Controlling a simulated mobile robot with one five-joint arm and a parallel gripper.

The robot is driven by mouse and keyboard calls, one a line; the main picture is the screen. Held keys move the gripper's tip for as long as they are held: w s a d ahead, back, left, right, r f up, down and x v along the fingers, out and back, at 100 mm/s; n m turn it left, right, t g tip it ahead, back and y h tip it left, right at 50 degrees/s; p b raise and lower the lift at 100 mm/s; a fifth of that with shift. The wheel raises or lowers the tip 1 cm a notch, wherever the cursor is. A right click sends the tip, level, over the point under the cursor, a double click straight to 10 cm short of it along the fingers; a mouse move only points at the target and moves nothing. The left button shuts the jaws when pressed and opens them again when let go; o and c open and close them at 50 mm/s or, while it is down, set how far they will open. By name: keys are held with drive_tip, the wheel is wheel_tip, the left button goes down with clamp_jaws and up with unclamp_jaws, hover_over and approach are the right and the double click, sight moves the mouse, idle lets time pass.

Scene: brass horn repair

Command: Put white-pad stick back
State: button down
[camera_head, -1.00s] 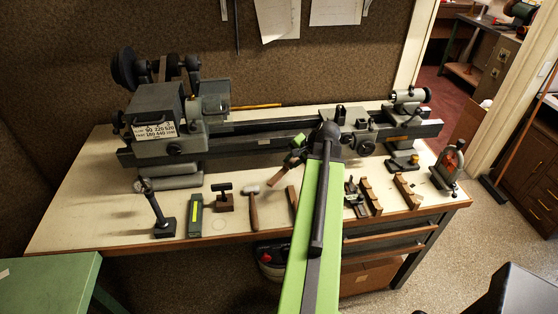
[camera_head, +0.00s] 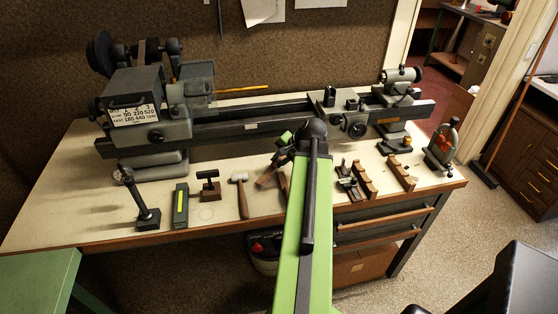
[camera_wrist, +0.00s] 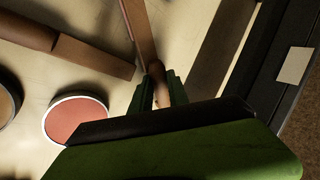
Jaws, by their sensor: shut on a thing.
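My gripper (camera_wrist: 158,92) is shut on the rounded wooden handle of a stick (camera_wrist: 142,35) in the wrist view. The stick's flat brown length runs up from the fingers to the top edge; no white pad shows on it, and its far end is out of frame. In the head view my gripper (camera_head: 284,142) is over the bench in front of the lathe bed, with a brown piece (camera_head: 266,178) just below it. A second stick (camera_wrist: 90,53) with a thicker handle lies to the left in the wrist view. I cannot tell its pad colour.
A round tin with red contents (camera_wrist: 75,118) lies left of the fingers. The lathe (camera_head: 250,123) spans the back of the bench (camera_head: 75,215). A hammer (camera_head: 241,196), black post (camera_head: 140,205) and wooden blocks (camera_head: 365,180) line the front.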

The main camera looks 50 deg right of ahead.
drive_tip(key=shift+f+b, duration=0.55)
drive_tip(key=c, duration=1.2)
unclamp_jaws()
drive_tip(key=shift+s, duration=0.1)
